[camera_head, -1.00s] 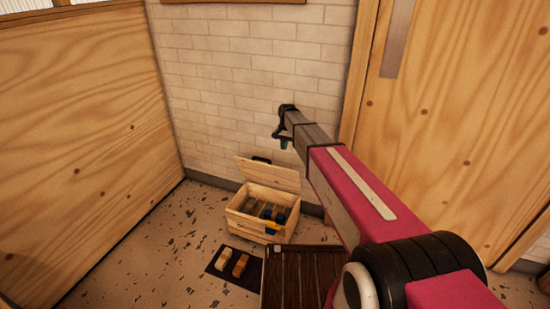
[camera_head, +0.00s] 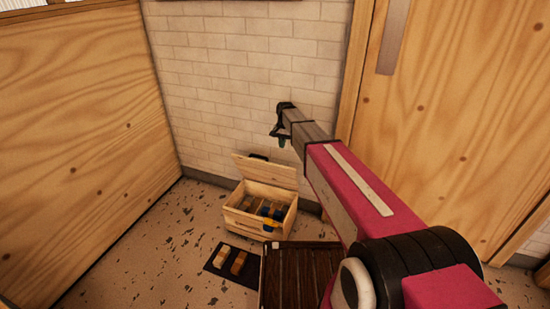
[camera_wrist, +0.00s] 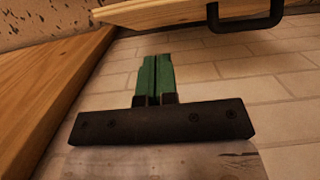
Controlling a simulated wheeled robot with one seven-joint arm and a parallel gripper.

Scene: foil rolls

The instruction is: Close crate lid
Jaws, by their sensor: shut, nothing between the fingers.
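The wooden crate (camera_head: 258,222) stands on the floor near the corner by the brick wall. Its lid (camera_head: 266,171) is open, raised and tilted back toward the wall, with a dark handle at its top edge. Several dark and tan items lie inside the crate. The lid also shows in the wrist view (camera_wrist: 150,10) at the top, with its black handle (camera_wrist: 247,20) at the upper right. My gripper (camera_head: 282,143) is above and slightly right of the lid, apart from it. In the wrist view its green fingers (camera_wrist: 155,76) are shut together and empty.
A dark mat (camera_head: 221,259) with tan blocks (camera_head: 238,262) lies in front of the crate. A dark slatted surface (camera_head: 298,275) is right of the mat. A wooden panel (camera_head: 80,150) stands at left, a brick wall (camera_head: 240,90) behind, a wooden door (camera_head: 470,130) at right.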

